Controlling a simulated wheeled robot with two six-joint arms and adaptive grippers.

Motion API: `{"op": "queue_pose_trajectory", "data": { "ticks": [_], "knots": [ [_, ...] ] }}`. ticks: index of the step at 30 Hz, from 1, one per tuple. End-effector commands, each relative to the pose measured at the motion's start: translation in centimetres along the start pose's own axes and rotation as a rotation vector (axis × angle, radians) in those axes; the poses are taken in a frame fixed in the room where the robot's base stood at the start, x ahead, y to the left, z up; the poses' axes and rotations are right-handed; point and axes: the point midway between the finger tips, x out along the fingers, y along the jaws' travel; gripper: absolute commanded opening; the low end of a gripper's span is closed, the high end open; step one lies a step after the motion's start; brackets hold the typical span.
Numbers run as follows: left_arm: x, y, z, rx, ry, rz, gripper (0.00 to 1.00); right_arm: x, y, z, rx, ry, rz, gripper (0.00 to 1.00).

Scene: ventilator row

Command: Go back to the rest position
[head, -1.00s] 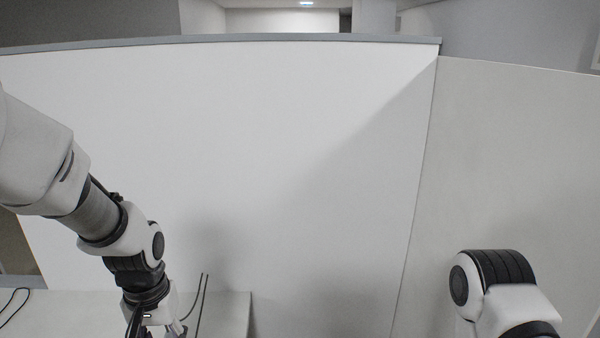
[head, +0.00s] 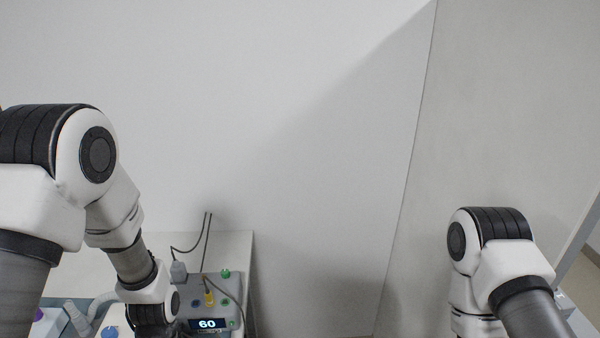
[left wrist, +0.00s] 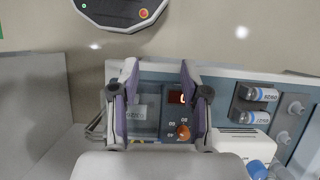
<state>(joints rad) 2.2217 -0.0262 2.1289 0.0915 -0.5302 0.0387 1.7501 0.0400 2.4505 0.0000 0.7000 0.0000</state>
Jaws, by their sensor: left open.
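My left gripper (left wrist: 158,66) shows in the left wrist view with its two purple-and-grey fingers apart and nothing between them. Behind the fingers is a grey-blue panel with a red-lit display (left wrist: 178,98) and an orange knob (left wrist: 183,132). In the head view my left arm comes in from the left and bends down to the lower edge, and its gripper is out of that picture. My right arm shows at the lower right, but its gripper is out of view.
In the head view a grey device with a lit "60" display (head: 208,324) stands right of my left forearm, with cables rising from it. A white wall (head: 300,120) stands behind. In the left wrist view small blue-capped cylinders (left wrist: 258,94) are mounted at the right.

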Motion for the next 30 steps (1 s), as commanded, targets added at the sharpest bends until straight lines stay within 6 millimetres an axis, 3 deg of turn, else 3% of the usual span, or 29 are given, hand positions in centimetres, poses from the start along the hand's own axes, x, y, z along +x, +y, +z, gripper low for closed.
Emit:
{"op": "queue_pose_trajectory", "data": {
  "ticks": [1,6,9,10,12,20,30],
  "knots": [
    [4.4,-0.3,0.6,-0.002,-0.047,-0.004,0.46,1.6,0.0,0.0,0.000,0.000,0.000,0.00],
    [16.6,-1.7,3.9,0.007,-0.099,-0.013,0.46,4.2,0.0,0.0,0.000,0.000,0.000,0.00],
    [22.1,-2.4,5.8,0.021,-0.045,-0.011,0.46,5.4,0.0,0.0,0.000,0.000,0.000,0.00],
    [22.9,-2.5,6.0,0.026,-0.011,-0.009,0.46,5.5,0.0,0.0,0.000,0.000,0.000,0.00],
    [23.4,-2.6,5.5,0.038,0.091,-0.002,0.46,5.5,0.0,0.0,0.000,0.000,0.000,0.00],
    [21.1,-2.1,0.4,0.071,0.424,0.016,0.46,5.2,0.0,0.0,0.000,0.001,0.000,0.00],
    [21.0,-2.1,0.1,0.072,0.437,0.016,0.46,5.2,0.0,0.0,0.000,0.000,0.000,0.00]
  ]
}}
